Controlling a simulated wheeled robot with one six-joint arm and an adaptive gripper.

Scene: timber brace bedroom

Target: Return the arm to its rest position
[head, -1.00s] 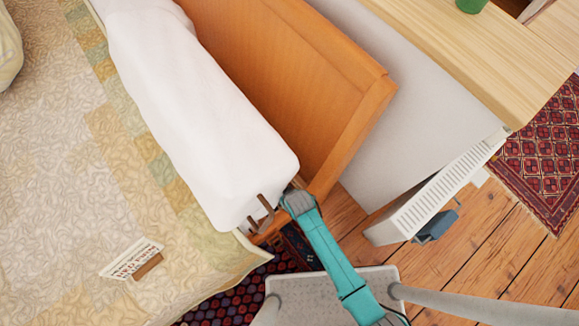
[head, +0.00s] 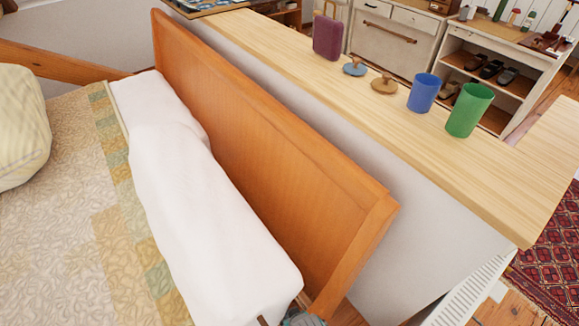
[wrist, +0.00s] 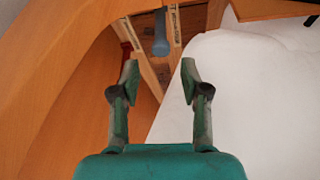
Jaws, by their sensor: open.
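My gripper (wrist: 160,80) is open and empty in the wrist view, its two fingers well apart. Beyond the fingers are an orange wooden panel (wrist: 60,90) on the left and a white cloth-like bolster (wrist: 260,90) on the right. In the head view only a small part of my arm shows at the bottom edge, by the near end of the bolster (head: 200,220). The fingers are out of that view.
The orange bed board (head: 270,150) stands beside the bolster. Behind it, a pale wooden ledge (head: 400,130) carries a blue cup (head: 424,93), a green cup (head: 469,110) and a purple item (head: 328,37). A white radiator (head: 470,295) is at lower right.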

